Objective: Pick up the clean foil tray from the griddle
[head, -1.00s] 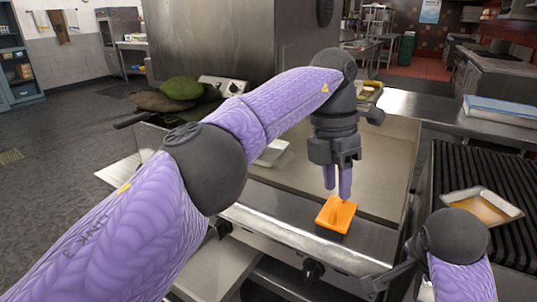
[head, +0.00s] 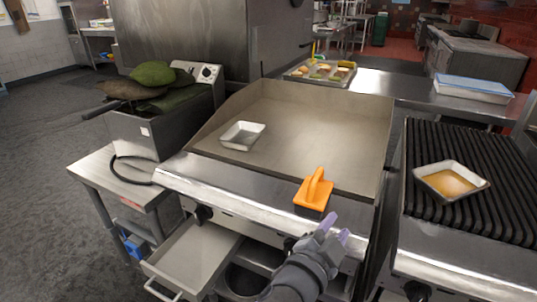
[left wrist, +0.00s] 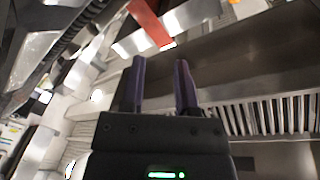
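The clean foil tray (head: 242,135) is a small, empty silver tray lying upright on the left part of the flat griddle (head: 320,130) in the head view. My left gripper (head: 334,230) is low at the front of the griddle, to the right of and nearer than the tray, well apart from it. Its two purple fingers are spread with nothing between them, as the left wrist view (left wrist: 160,65) also shows. I cannot make out the foil tray in the left wrist view. My right gripper is not in view.
An orange-handled tool (head: 314,190) stands on the griddle's front ledge, just beyond my left gripper. Another foil tray (head: 450,182) with amber liquid sits on the ribbed grill at right. A drawer (head: 190,262) is open below the griddle. The griddle plate around the clean tray is bare.

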